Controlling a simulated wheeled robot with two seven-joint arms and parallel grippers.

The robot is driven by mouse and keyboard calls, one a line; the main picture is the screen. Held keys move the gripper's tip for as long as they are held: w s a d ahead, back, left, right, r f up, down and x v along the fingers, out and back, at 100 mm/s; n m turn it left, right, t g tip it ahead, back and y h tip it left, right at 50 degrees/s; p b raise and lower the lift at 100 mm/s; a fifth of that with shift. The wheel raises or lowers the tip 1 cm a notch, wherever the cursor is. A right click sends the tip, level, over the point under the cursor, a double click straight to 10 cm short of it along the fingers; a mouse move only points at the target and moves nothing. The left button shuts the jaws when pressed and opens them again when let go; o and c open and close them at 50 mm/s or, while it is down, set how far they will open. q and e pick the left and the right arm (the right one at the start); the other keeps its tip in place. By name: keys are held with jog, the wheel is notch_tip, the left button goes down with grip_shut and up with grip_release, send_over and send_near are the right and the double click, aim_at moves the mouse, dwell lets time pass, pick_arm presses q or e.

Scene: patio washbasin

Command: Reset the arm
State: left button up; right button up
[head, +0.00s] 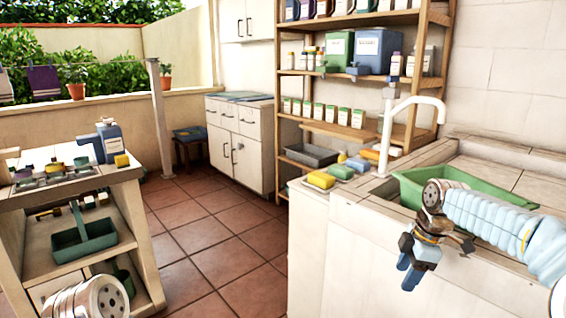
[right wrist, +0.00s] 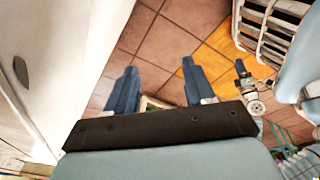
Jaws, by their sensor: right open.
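My right gripper (head: 413,273) hangs fingers down in the head view, in front of the white basin counter's front face. Its two blue fingers are apart with nothing between them in the right wrist view (right wrist: 160,88), over the tiled floor. My right arm reaches in from the right edge, above the green basin (head: 408,186). Part of my left arm shows at the bottom left of the head view, its gripper out of sight there. A small blue and dark end, likely my left gripper (right wrist: 242,72), shows in the right wrist view, too small to read.
The basin counter (head: 352,215) is close beside my right gripper, with a white faucet (head: 411,104), a yellow sponge (head: 321,180) and several cloths. A workbench (head: 130,172) with a blue jug (head: 110,141) and a green caddy (head: 84,239) stands left. Tiled floor (head: 215,235) between is clear.

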jog(key=s+a+f+m+y, duration=0.1)
jog(key=s+a+f+m, duration=0.2)
jog(key=f, duration=0.6)
jog(key=s+a+f+m+y, duration=0.1)
jog(key=a+f+m, duration=0.1)
jog(key=a+f, duration=0.55)
jog(key=s+a+f+m, duration=0.2)
jog(key=a+f+m, duration=0.1)
jog(key=f, duration=0.8)
jog(key=s+a+f+m, duration=0.2)
jog(key=s+f+m, duration=0.3)
jog(key=s, duration=0.4)
jog(key=s+a+f+m, duration=0.3)
jog(key=s+f, duration=0.3)
jog(key=s, duration=0.3)
jog(key=shift+f+m+g, duration=0.25)
jog(key=shift+m+g, duration=0.05)
jog(key=shift+m, duration=0.6)
jog(key=shift+c, duration=0.3)
